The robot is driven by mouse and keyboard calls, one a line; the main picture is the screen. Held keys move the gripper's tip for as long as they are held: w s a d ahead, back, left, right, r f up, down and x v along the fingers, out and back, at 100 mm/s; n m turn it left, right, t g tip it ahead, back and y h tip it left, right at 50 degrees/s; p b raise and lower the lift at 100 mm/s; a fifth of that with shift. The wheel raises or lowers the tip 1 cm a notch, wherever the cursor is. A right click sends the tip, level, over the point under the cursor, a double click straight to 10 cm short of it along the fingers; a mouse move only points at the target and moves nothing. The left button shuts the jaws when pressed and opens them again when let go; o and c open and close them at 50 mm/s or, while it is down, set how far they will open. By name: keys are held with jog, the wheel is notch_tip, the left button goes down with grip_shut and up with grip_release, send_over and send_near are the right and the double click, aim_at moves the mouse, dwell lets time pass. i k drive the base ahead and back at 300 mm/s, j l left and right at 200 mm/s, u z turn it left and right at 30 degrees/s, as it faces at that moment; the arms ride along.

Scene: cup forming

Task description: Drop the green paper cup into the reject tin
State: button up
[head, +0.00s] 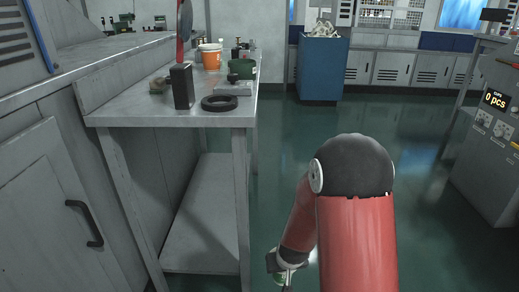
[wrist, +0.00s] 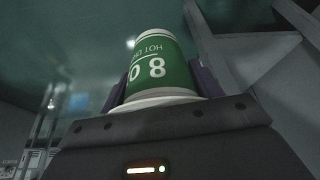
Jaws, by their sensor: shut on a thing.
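The green paper cup (wrist: 158,67) has white bands at its ends and white lettering, which appears upside down in the wrist view. My gripper (wrist: 163,86) is shut on it, with a dark finger on each side. In the head view my gripper (head: 287,266) hangs low at the bottom edge, right of the bench, with only a bit of the green cup showing. A dark green round tin (head: 243,69) stands on the bench top, apart from and above the gripper. No label on it is readable, so I cannot tell whether it is the reject tin.
The grey bench (head: 150,112) holds an orange tub (head: 210,58), a black block (head: 182,87), a black ring (head: 220,103) and small items. A blue bin (head: 322,72) with pale scraps stands farther back.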

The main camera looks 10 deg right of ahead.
aim_at(242, 71)
jog(key=i+l, duration=0.25)
jog(key=i+l+u, duration=0.1)
jog(key=l, duration=0.35)
jog(key=i+l, duration=0.3)
jog(key=i+l+u, duration=0.15)
jog(key=l, duration=0.25)
jog(key=i+l, duration=0.25)
jog(key=l, duration=0.15)
jog(key=i+l+u, duration=0.1)
jog(key=l, duration=0.3)
jog(key=i, duration=0.1)
